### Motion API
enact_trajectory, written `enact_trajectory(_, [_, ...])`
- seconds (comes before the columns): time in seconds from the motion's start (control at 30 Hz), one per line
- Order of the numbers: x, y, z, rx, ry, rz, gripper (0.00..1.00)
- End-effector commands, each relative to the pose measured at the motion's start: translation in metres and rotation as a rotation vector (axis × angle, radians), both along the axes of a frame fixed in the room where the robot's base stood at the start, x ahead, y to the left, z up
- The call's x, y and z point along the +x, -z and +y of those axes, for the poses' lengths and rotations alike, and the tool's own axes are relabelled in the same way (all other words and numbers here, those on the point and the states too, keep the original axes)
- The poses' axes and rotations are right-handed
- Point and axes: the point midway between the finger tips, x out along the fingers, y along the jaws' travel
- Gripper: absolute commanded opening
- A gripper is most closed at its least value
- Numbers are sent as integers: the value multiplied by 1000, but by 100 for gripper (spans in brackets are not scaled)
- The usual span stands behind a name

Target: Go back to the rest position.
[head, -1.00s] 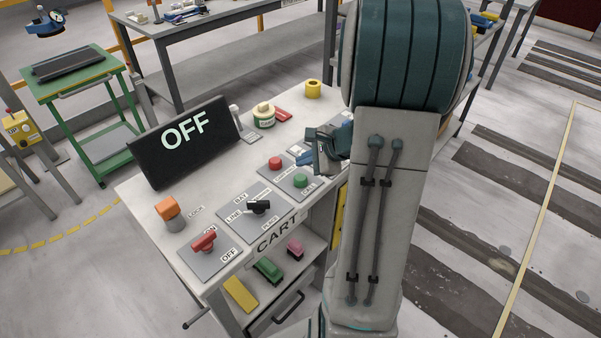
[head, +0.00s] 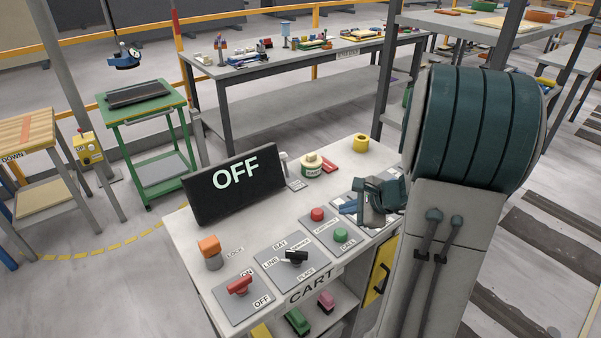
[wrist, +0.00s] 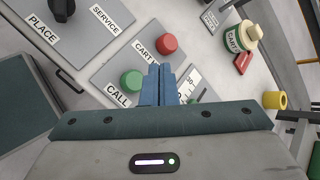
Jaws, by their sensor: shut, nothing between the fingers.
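My gripper (head: 348,207) is over the right part of the cart's control top, just right of the red button (head: 317,214) and the green CALL button (head: 340,235). Its blue fingers are together with nothing between them. In the wrist view, the closed fingertips (wrist: 160,68) show between the green button (wrist: 131,80) and the red button (wrist: 167,44). I cannot tell how high they are above the panel. My arm hides part of the cart's right side.
The cart (head: 185,232) bears a black screen reading OFF (head: 236,183), an orange LOCK knob (head: 210,250), a red ON/OFF switch (head: 239,286), a black selector (head: 294,257), a round tin (head: 311,164) and a yellow ring (head: 361,143). A green table (head: 146,118) and a workbench (head: 240,80) stand behind.

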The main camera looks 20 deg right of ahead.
Motion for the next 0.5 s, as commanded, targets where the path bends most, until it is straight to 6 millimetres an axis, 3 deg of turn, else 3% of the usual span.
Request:
enact_trajectory(0.17, [-4,-7,14,-28,-64,-5,0])
enact_trajectory(0.33, [-28,-30,69,-169,-354,-21,0])
enact_trajectory(0.5, [-75,-51,123,-394,-739,-43,0])
